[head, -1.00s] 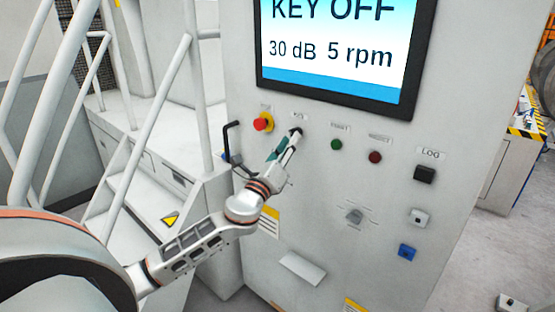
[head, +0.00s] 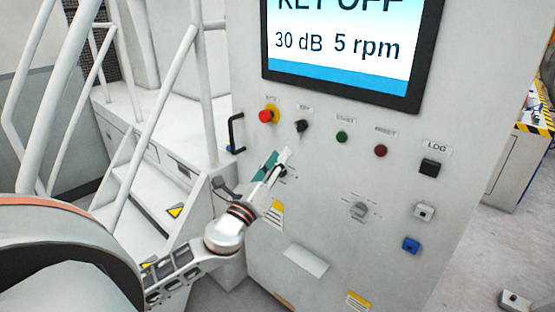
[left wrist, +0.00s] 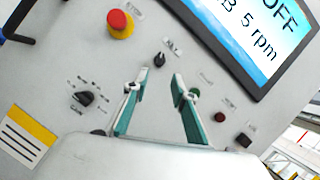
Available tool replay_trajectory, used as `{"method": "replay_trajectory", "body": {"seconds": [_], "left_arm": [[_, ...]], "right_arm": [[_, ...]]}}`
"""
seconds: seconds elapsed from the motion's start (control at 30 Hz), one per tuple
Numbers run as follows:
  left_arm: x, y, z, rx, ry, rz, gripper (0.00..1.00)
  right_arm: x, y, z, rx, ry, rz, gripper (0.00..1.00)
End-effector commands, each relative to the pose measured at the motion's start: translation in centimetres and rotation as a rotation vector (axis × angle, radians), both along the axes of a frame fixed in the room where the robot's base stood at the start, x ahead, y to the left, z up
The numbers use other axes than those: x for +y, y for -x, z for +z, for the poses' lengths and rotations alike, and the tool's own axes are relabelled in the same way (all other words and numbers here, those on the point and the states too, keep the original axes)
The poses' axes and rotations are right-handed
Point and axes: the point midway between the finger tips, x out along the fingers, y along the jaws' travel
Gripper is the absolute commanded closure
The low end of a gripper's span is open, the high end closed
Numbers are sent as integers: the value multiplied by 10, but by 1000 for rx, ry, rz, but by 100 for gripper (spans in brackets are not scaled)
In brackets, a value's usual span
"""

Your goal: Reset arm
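My left gripper (head: 283,157) is in front of the grey control panel (head: 325,205), below the black key switch (head: 302,126). In the left wrist view my left gripper (left wrist: 160,82) is open, its two teal-and-grey fingers apart with nothing between them. The key switch (left wrist: 159,59) shows there just beyond the gap between the fingertips. The screen (head: 340,45) shows OFF, 30 dB and 5 rpm, its top line partly cut off. My right gripper is not in view.
A red stop button (head: 268,115) on yellow and a black handle (head: 236,133) are at the panel's left. A green button (head: 341,137), a red button (head: 381,150) and a grey rotary knob (head: 359,209) are to the right. White stairs with railings (head: 165,115) stand left.

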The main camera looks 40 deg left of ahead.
Motion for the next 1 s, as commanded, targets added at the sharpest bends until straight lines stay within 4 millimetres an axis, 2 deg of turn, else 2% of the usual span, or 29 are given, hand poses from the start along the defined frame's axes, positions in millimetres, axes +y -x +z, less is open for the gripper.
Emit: {"method": "replay_trajectory", "body": {"seconds": [0.3, 0.37, 0.43, 0.47, 0.57, 0.67, 0.8, 0.87, 1.0], "left_arm": [[0, 0, -1, 2, 4, -1, 74], [-1, 0, -8, 15, 26, -8, 74], [-4, 1, -26, 46, 92, -27, 74], [-6, 2, -38, 66, 134, -38, 74], [-18, 10, -92, 158, 344, -87, 74], [-37, 27, -156, 265, 624, -126, 74], [-72, 63, -240, 397, 1039, -143, 74], [-89, 82, -273, 444, 1224, -134, 74], [-134, 134, -339, 528, 1665, -72, 74]], "right_arm": [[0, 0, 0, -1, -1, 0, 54], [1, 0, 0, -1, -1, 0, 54], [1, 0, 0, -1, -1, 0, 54], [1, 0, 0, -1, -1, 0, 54], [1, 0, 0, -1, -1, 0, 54], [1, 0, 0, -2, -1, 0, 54], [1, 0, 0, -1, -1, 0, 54], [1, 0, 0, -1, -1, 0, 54], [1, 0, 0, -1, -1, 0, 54]]}}
